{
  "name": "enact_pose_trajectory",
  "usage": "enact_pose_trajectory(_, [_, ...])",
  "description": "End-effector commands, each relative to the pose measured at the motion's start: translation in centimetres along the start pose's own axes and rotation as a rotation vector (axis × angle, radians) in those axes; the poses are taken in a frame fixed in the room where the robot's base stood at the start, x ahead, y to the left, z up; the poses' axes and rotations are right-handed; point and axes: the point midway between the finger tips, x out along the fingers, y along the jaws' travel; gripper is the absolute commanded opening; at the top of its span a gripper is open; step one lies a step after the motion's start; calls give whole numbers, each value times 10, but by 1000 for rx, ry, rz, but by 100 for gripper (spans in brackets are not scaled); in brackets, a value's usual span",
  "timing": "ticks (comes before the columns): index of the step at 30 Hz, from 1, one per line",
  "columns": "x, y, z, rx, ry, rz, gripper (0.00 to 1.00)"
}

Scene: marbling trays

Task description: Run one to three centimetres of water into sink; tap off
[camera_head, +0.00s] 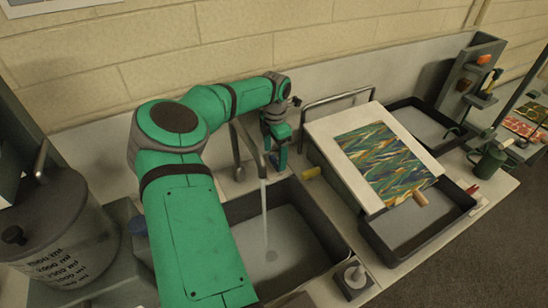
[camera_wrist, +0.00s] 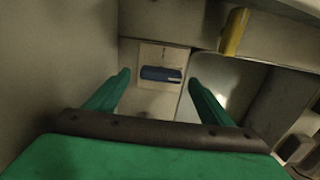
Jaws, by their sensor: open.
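The dark sink (camera_head: 318,220) stands at the centre in the head view. A thin stream of water (camera_head: 264,205) falls into it from the tap (camera_head: 238,155). Greyish water (camera_head: 300,235) covers the sink floor; its depth is hard to tell. My gripper (camera_head: 279,157) is beside the tap, behind the stream, with its fingers pointing down. In the wrist view, my gripper (camera_wrist: 158,78) is open, its fingers apart. A blue bar (camera_wrist: 161,74) on a pale plate shows between the fingertips, with gaps at both sides; it may be the tap's lever. My arm hides the sink's left side.
A yellow handle (camera_head: 312,173) sits at the sink's right rim and also shows in the wrist view (camera_wrist: 235,32). A board with marbled paper (camera_head: 388,163) leans over a dark tray (camera_head: 373,238). A marked grey container (camera_head: 62,225) stands at left.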

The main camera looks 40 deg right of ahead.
Motion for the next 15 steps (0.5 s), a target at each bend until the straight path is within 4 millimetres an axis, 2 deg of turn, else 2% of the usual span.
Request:
enact_pose_trajectory(1, [7, 0, 0, 0, 1, -1, 75])
enact_pose_trajectory(6, [18, 0, 1, 1, 0, 0, 75])
enact_pose_trajectory(15, [21, 1, -2, -4, 0, 0, 75])
